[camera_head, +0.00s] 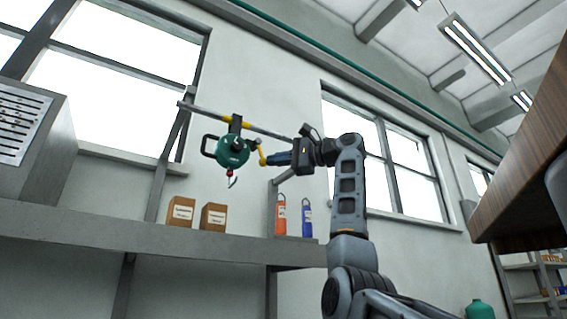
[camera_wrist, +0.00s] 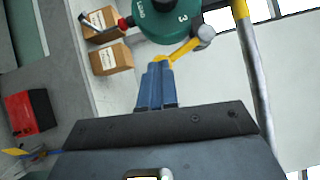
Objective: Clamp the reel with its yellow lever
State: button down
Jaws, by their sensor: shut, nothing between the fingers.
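A green reel (camera_head: 233,152) hangs from a grey horizontal rail (camera_head: 262,130), with a dark hook below it. Its yellow lever (camera_head: 262,155) is on the reel's right side and slants downward there. In the wrist view the green reel (camera_wrist: 168,18) is at the top, and the yellow lever (camera_wrist: 183,50) runs from a grey knob down to my fingertips. My gripper (camera_head: 270,158) has blue fingers, shut with nothing between them. In the wrist view the fingertips (camera_wrist: 157,68) are at the lever's lower end; whether they touch it I cannot tell.
Two cardboard boxes (camera_head: 181,211) and an orange bottle (camera_head: 281,215) beside a blue bottle (camera_head: 307,218) stand on the grey shelf (camera_head: 200,240) below. A red box (camera_wrist: 30,112) shows at left in the wrist view. A wooden surface (camera_head: 520,160) juts in at right.

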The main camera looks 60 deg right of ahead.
jog(key=shift+w+a+f+m+t+h+b, duration=0.15)
jog(key=shift+w+a+f+m+t+b, duration=0.25)
jog(key=shift+m, duration=0.25)
jog(key=shift+w+a+f+m+t+h+b, duration=0.15)
jog(key=shift+w+a+m+t+b, duration=0.1)
jog(key=shift+a+m+t+b, duration=0.3)
jog(key=shift+d, duration=0.1)
